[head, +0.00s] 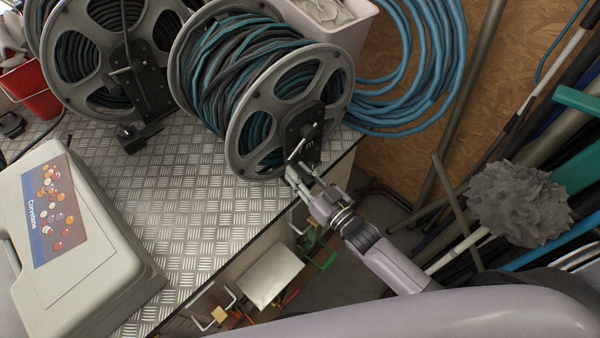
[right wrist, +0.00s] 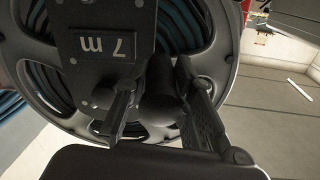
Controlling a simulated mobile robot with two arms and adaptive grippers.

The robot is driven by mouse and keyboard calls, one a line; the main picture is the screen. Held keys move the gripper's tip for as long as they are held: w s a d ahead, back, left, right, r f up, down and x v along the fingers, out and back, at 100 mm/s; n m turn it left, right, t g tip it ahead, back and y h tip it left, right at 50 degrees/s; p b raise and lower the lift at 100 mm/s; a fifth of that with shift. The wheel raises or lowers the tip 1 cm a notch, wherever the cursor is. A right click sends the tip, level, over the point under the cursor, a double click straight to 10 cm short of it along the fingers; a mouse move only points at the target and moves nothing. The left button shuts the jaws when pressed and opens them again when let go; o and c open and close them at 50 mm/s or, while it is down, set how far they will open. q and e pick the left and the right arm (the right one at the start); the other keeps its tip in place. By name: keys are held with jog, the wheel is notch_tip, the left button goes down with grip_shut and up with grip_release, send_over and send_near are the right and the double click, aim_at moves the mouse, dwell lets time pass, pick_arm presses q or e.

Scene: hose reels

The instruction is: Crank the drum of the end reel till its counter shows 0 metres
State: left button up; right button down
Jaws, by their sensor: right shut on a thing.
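The end reel (head: 240,130) stands at the right end of the metal-topped bench, wound with teal and dark hose. Its dark hub plate (right wrist: 105,20) shows in the right wrist view, with a counter window (right wrist: 102,46) that appears to read 7 m. My right gripper (head: 303,174) is at the front of this reel, low on the hub. In the right wrist view its fingers are closed around the dark crank knob (right wrist: 166,95). The knob is partly hidden by the fingers. My left gripper is not in view.
A second reel (head: 70,75) stands to the left on the bench (head: 190,205). A grey case (head: 110,265) lies at the front left, with a red bucket (head: 40,104) behind. Coiled blue hose (head: 440,60), poles and a grey fluffy mop head (head: 520,203) crowd the right.

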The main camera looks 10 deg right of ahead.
dwell(0.5)
jog(key=shift+s+a+r+m+p, duration=0.15)
jog(key=shift+r+m+p, duration=1.1)
jog(key=shift+r+m, duration=0.8)
jog(key=shift+w+a+r+m+p, duration=0.1)
jog(key=shift+r+m+p, duration=1.25)
jog(key=shift+m, duration=1.15)
jog(key=shift+s+a+r+m+p, duration=0.15)
jog(key=shift+r+m+p, duration=0.95)
jog(key=shift+r+m, duration=1)
jog(key=shift+f+m, duration=0.15)
jog(key=shift+m, duration=0.1)
jog(key=c, duration=1.4)
grip_release()
jog(key=shift+f, duration=0.1)
jog(key=shift+o, duration=0.2)
